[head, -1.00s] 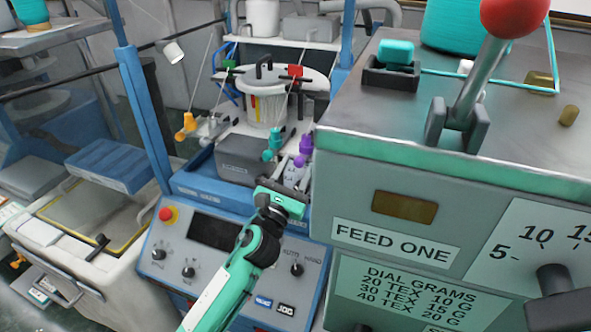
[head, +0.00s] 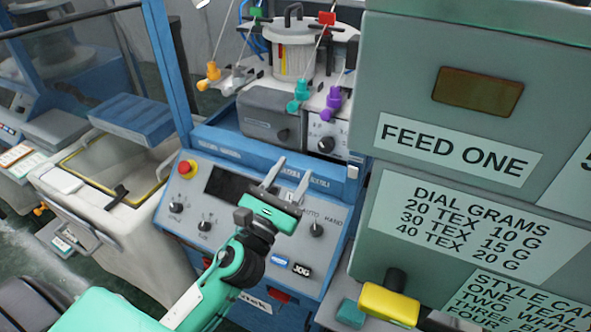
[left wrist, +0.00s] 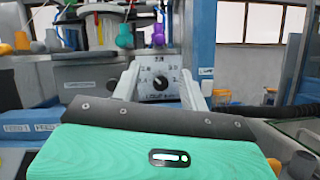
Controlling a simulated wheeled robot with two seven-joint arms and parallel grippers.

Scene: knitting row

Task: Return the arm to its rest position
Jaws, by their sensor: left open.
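My left gripper (head: 286,178) is in front of the blue machine's control panel (head: 222,222), in the middle of the head view. Its two pale fingers stand apart with nothing between them. In the left wrist view the open fingers (left wrist: 161,86) point toward a dial with numbers (left wrist: 160,84). My green left forearm comes in from the lower left. My right gripper is not seen.
Orange, teal (head: 299,95) and purple (head: 333,103) pegs stand above the panel. A grey-green cabinet labelled FEED ONE (head: 455,146) rises close on the right, with a yellow handle (head: 388,303) low on it. A white bin unit (head: 110,190) stands left.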

